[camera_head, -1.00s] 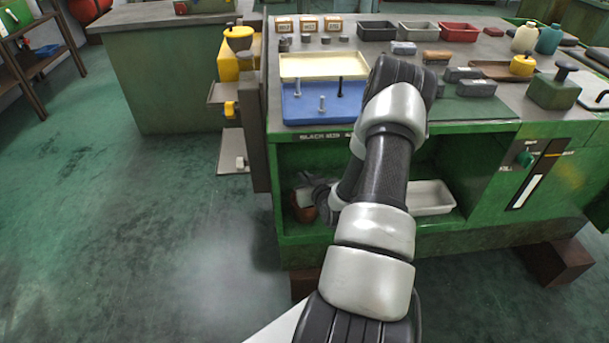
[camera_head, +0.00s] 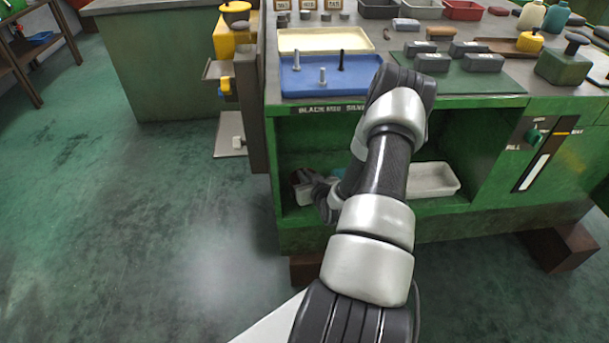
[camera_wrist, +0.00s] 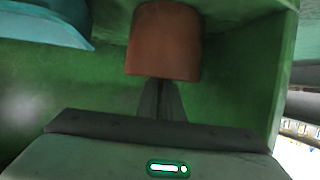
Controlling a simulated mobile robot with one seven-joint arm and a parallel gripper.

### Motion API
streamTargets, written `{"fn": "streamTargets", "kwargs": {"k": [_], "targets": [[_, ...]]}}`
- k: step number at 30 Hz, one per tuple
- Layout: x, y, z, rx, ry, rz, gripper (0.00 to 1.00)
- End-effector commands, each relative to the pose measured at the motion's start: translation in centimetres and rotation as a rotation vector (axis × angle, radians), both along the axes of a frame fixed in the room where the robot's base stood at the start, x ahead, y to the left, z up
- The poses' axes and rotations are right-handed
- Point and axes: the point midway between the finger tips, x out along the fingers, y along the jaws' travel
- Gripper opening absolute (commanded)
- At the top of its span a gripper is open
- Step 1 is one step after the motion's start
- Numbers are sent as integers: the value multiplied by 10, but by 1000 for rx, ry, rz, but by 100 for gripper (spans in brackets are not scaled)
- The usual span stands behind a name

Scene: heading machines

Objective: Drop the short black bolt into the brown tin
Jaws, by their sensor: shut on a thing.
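The brown tin (camera_wrist: 165,42) is inside the machine's lower compartment, with its side wall facing the wrist camera. My gripper (camera_wrist: 160,85) is at the tin's near edge, its fingers close together with a thin dark strip between them. The fingertips end at or behind this edge, so what they hold is largely hidden.
Two silver bolts (camera_head: 323,76) also stand on the blue tray (camera_head: 310,89). A cream tray (camera_head: 325,40) lies behind it. A white bin (camera_head: 433,180) is right of my arm in the compartment. The compartment's walls and top lie close around my gripper.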

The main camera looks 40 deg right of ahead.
Motion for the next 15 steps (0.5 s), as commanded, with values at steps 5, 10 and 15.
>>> {"fn": "streamTargets", "kwargs": {"k": [5, 10, 15], "targets": [[0, 0, 0, 0, 0, 0, 13], [0, 0, 0, 0, 0, 0, 28], [0, 0, 0, 0, 1, 0, 28]]}}
